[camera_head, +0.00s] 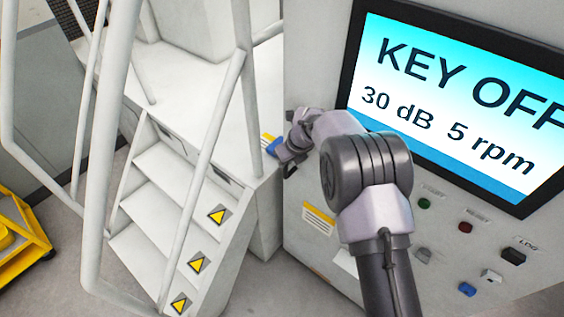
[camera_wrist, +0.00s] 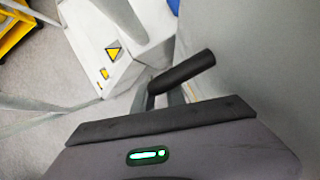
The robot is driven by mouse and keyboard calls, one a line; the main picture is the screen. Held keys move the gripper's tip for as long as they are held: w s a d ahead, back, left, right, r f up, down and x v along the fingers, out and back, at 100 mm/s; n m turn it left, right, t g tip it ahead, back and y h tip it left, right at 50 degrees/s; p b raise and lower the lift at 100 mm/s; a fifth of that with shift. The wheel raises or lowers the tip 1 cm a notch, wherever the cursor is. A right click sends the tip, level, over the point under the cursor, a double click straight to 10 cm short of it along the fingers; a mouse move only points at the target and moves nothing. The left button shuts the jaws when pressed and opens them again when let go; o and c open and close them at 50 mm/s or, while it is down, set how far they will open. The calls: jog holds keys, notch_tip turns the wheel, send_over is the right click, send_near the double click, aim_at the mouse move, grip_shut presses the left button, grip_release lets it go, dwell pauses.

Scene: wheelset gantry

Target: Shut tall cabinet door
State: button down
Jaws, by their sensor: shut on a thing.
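My gripper (camera_head: 289,160) is at the left edge of the grey cabinet (camera_head: 305,250) with the screen, beside the white stair platform. In the wrist view, a black bar-like handle (camera_wrist: 187,71) stands out next to a plain grey panel (camera_wrist: 265,60). My gripper (camera_wrist: 168,98) is shut on this handle; its fingers are mostly hidden behind the dark edge of my wrist. The grey panel looks like the door, but its edges are out of view. I cannot tell how far open it is.
White stairs (camera_head: 160,205) with railings (camera_head: 215,130) and yellow warning signs stand close at left. A blue item (camera_head: 268,147) is just left of my gripper. A screen (camera_head: 455,95) and several buttons are at right. A yellow cart (camera_head: 22,240) stands far left.

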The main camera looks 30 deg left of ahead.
jog(key=shift+w+a+r, duration=0.15)
jog(key=shift+w+r, duration=0.2)
jog(key=shift+r, duration=0.05)
jog(key=shift+w, duration=0.1)
jog(key=c, duration=1.8)
grip_release()
jog(key=shift+r, duration=0.1)
jog(key=o, duration=0.4)
jog(key=shift+w, duration=0.2)
jog(key=shift+o, duration=0.2)
jog(key=p+v, duration=0.1)
jog(key=v, duration=1.6)
jog(key=shift+s+d, duration=0.25)
jog(key=shift+s, duration=0.15)
jog(key=shift+f, duration=0.2)
